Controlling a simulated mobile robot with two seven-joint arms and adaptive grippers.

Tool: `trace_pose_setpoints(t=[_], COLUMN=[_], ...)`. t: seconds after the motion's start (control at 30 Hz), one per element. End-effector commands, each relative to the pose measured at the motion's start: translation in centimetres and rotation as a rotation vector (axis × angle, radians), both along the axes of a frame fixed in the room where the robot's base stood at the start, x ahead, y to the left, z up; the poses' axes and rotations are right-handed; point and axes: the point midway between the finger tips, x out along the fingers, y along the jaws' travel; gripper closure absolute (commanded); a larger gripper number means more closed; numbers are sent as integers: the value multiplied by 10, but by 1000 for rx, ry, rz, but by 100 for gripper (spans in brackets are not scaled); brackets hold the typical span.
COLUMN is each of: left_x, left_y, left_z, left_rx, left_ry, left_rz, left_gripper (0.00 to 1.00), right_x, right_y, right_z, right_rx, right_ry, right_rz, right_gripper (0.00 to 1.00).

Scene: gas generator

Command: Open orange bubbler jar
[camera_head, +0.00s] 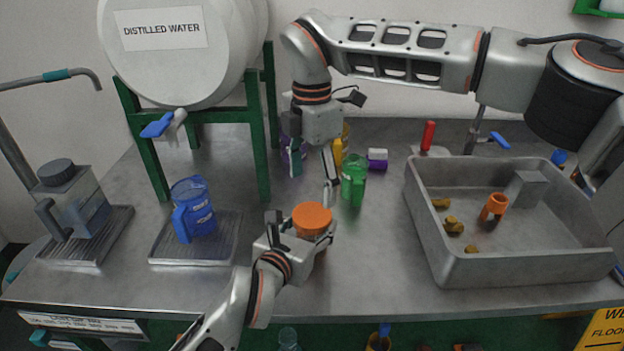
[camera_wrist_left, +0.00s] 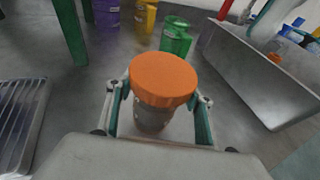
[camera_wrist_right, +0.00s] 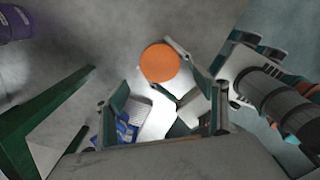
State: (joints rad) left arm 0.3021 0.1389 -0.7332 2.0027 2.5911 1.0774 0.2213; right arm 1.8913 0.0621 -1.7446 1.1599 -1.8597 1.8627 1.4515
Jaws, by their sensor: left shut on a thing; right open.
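The orange bubbler jar has an orange lid (camera_head: 312,219) on a greyish clear body. It stands upright at the front middle of the table. My left gripper (camera_head: 295,238) is shut around the jar body (camera_wrist_left: 152,118), below the lid, which shows plainly in the left wrist view (camera_wrist_left: 163,80). My right gripper (camera_head: 312,172) is open and empty. It hangs above the table, behind and above the jar. The right wrist view shows the lid (camera_wrist_right: 160,63) beyond the spread fingers (camera_wrist_right: 165,110), with nothing between them. The lid sits on the jar.
A green mug (camera_head: 354,182) stands just behind the jar to the right. A blue pitcher (camera_head: 193,208) is on a ribbed tray at left, below the green stand (camera_head: 262,150) of the water tank. A grey bin (camera_head: 520,268) with yellow pieces and an orange piece fills the right side.

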Motion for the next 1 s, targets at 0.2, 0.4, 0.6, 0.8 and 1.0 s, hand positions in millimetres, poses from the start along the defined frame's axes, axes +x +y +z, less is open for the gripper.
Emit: trace_pose_setpoints(t=[0.2, 0.4, 0.6, 0.8, 1.0], left_x=[0, 0, 0, 0, 0], left_y=[0, 0, 0, 0, 0], left_z=[-1, -1, -1, -1, -1], left_rx=[1, 1, 1, 1, 1], left_ry=[2, 2, 2, 2, 2], left_rz=[0, 0, 0, 0, 0], left_gripper=[100, 100, 100, 100, 100], right_x=[0, 0, 0, 0, -1], right_y=[0, 0, 0, 0, 0], right_z=[0, 0, 0, -6, -33], right_rx=[1, 1, 1, 0, -1], right_ry=[-1, 0, -1, 1, 3], right_rz=[-400, -730, -931, -992, -991], right_gripper=[29, 29, 29, 29, 29])
